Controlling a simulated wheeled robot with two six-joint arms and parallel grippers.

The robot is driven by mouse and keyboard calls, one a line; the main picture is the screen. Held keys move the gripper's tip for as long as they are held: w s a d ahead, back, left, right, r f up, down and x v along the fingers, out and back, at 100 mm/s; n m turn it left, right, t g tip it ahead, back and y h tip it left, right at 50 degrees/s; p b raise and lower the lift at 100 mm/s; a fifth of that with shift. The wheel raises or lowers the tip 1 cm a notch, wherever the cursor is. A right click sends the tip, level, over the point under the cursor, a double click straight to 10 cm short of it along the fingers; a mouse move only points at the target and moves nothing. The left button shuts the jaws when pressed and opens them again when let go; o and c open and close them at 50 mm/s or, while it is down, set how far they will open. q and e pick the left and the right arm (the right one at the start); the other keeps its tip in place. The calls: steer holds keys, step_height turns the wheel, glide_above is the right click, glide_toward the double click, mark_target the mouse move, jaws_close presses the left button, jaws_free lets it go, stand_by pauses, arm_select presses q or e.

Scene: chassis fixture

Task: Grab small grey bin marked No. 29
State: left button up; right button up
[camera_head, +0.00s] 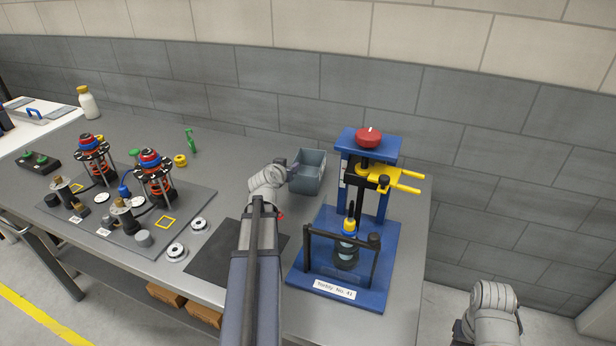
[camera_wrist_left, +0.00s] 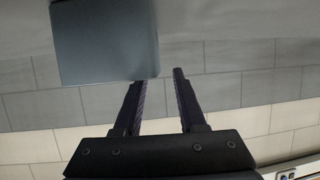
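The small grey bin (camera_head: 311,180) stands upright on the back part of the bench, left of the blue press. I cannot read a number on it. In the left wrist view the bin (camera_wrist_left: 105,42) fills the upper left. My left gripper (camera_head: 292,172) is at the bin's left side, near its rim. In the left wrist view the two dark fingers (camera_wrist_left: 164,76) are apart with nothing between them. The left fingertip overlaps the bin's lower right corner; I cannot tell if it touches. My right arm shows at the lower right, its gripper not discernible.
A blue press (camera_head: 322,267) with a red knob and yellow handles stands close right of the bin. A dark mat (camera_head: 212,256) lies under my left arm. A fixture plate (camera_head: 120,240) with spring assemblies is at left.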

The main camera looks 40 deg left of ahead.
arm_select(q)
steer(key=b+x, duration=0.2)
steer(key=x, duration=0.3)
steer(key=shift+w+d, duration=0.1)
steer(key=shift+w, duration=0.05)
steer(key=shift+r, duration=0.1)
steer(key=shift+c, duration=0.5)
jaws_close()
stand_by(0.7)
